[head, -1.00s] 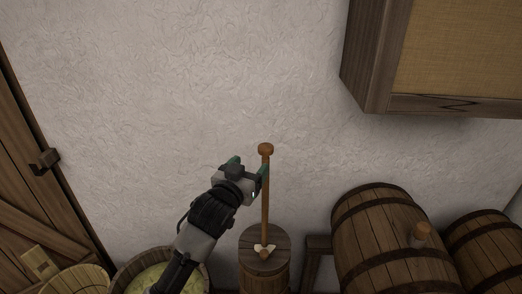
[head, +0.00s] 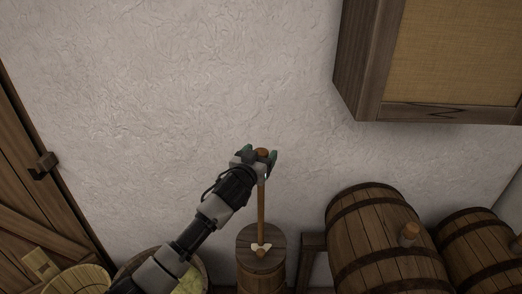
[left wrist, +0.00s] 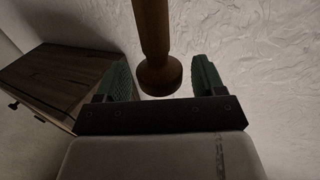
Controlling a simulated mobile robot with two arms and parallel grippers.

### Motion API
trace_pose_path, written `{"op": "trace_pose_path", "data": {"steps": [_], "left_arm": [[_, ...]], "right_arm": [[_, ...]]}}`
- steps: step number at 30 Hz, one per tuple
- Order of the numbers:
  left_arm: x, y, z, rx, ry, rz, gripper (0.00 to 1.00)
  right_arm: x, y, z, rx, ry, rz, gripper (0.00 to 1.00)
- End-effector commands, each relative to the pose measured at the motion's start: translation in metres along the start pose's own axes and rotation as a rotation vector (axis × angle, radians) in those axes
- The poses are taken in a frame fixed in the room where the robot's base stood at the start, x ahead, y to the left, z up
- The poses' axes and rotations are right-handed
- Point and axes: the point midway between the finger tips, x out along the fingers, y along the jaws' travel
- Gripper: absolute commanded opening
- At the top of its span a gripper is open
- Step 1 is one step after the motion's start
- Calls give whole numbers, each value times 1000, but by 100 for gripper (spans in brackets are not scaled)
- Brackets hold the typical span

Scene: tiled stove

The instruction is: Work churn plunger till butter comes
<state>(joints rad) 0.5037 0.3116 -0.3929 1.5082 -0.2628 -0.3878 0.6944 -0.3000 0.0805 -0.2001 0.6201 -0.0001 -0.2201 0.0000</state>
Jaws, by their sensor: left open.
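The wooden churn (head: 262,239) stands against the wall, with pale butter-like bits (head: 255,246) on its lid around the foot of the rod. The plunger (head: 261,207) rises upright from the lid and ends in a round knob (head: 262,153). My left gripper (head: 262,156) is open at the top of the plunger, with its fingers on either side of the knob. In the left wrist view the knob (left wrist: 159,76) shows between the two green fingertips (left wrist: 163,78), with gaps on both sides. My right gripper is not in view.
Barrels (head: 383,244) lie on a wooden stand to the right of the churn. A wall cabinet (head: 357,70) hangs at upper right. A tub (head: 192,279) and a wooden bucket (head: 80,280) stand at lower left, near a plank door (head: 30,200).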

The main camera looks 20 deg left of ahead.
Motion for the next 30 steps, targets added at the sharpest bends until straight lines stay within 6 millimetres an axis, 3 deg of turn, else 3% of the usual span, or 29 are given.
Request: {"op": "trace_pose_path", "data": {"steps": [12,25,30], "left_arm": [[8,0,0,0,0,1,69],[7,0,0,0,0,0,5],[7,0,11,-1,-1,0,3]], "right_arm": [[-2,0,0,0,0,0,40],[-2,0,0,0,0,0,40],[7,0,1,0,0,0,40]]}}
